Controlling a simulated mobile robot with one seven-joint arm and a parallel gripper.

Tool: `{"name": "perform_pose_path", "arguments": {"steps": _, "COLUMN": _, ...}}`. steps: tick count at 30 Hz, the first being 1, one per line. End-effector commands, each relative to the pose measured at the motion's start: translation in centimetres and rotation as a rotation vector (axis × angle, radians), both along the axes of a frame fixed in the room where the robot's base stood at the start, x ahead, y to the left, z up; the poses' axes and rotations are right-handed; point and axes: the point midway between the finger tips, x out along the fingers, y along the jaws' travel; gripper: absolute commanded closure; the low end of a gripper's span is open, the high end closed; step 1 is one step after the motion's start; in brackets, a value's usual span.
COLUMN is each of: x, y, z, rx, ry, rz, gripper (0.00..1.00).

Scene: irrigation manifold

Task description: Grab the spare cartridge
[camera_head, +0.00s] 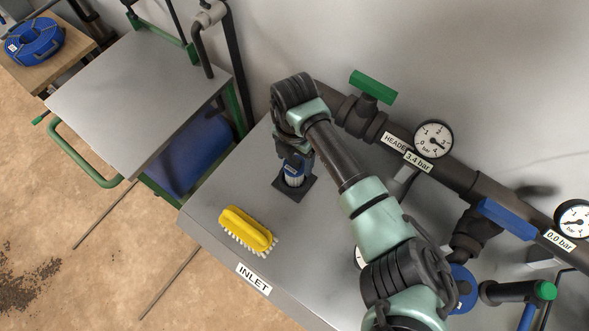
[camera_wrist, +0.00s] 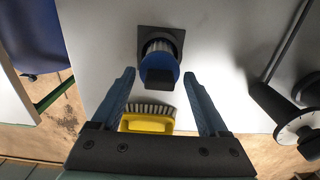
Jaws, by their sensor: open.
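The spare cartridge (camera_head: 293,172) stands upright on a dark square base (camera_head: 285,190) on the grey metal bench. It is white and blue, and my arm's end partly covers it from above. In the wrist view the cartridge (camera_wrist: 159,61) shows a pale ribbed body, a blue ring and a dark block-shaped top, in the dark square base (camera_wrist: 177,34). My gripper (camera_wrist: 158,82) is open, its two blue fingers spread apart with the cartridge's top lying between and just beyond the tips. I cannot tell whether either finger touches it. In the head view the fingers are mostly hidden by the arm.
A yellow brush (camera_head: 248,230) lies on the bench near the INLET label (camera_head: 253,279). A pipe with a green valve handle (camera_head: 373,87), a gauge (camera_head: 433,138) and a blue handle (camera_head: 507,218) runs behind my arm. A grey cart (camera_head: 140,85) stands to the left.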

Motion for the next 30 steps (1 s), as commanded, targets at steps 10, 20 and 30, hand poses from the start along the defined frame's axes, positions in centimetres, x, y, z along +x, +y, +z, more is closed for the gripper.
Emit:
{"name": "perform_pose_path", "arguments": {"steps": 10, "x": 0.03, "y": -0.01, "z": 0.07, "rx": 0.0, "ry": -0.001, "rz": 0.0, "gripper": 0.69}}
{"name": "perform_pose_path", "arguments": {"steps": 20, "x": 0.04, "y": -0.02, "z": 0.09, "rx": 0.0, "ry": -0.001, "rz": -0.001, "gripper": 1.0}}
{"name": "perform_pose_path", "arguments": {"steps": 30, "x": 0.1, "y": -0.02, "z": 0.41, "rx": 0.0, "ry": -0.003, "rz": -0.001, "gripper": 1.0}}
